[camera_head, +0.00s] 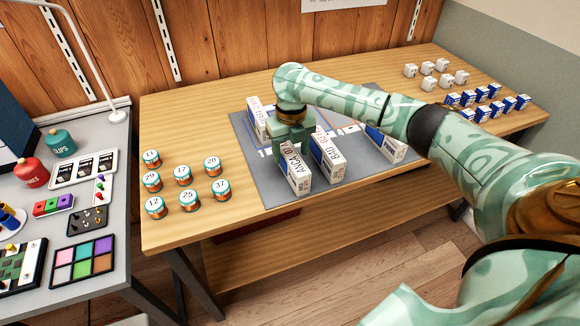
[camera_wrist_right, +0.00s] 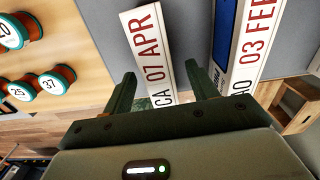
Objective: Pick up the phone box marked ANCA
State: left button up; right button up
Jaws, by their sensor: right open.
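The ANCA phone box (camera_head: 296,175) is a white and blue carton standing on the grey mat (camera_head: 273,190) near its front edge. My right gripper (camera_head: 291,148) is over this box and is open. In the right wrist view, the white top of the ANCA box (camera_wrist_right: 149,45), with "07 APR" in red, shows between the two spread fingers of my right gripper (camera_wrist_right: 160,73). I cannot tell whether either finger touches it. Part of the box is hidden by the gripper. My left gripper is not in view.
Another carton (camera_head: 327,158) stands close to the right of the ANCA box; it also shows in the right wrist view (camera_wrist_right: 252,35). More cartons stand behind (camera_head: 257,118) and farther right (camera_head: 392,147). Several numbered tins (camera_head: 183,176) stand left. Wood between tins and mat is clear.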

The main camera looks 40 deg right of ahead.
jog(key=f, duration=0.1)
jog(key=f+b, duration=0.1)
jog(key=f, duration=0.1)
jog(key=f+b, duration=0.1)
jog(key=f, duration=0.1)
jog(key=shift+s+a+f, duration=0.1)
jog(key=shift+s, duration=0.2)
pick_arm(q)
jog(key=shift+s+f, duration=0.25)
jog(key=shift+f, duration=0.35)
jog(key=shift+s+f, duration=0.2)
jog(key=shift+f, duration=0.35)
pick_arm(e)
jog(key=shift+r, duration=0.2)
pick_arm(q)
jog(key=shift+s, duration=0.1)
pick_arm(e)
jog(key=c, duration=1.2)
jog(key=shift+r, duration=0.1)
jog(key=shift+c, duration=0.2)
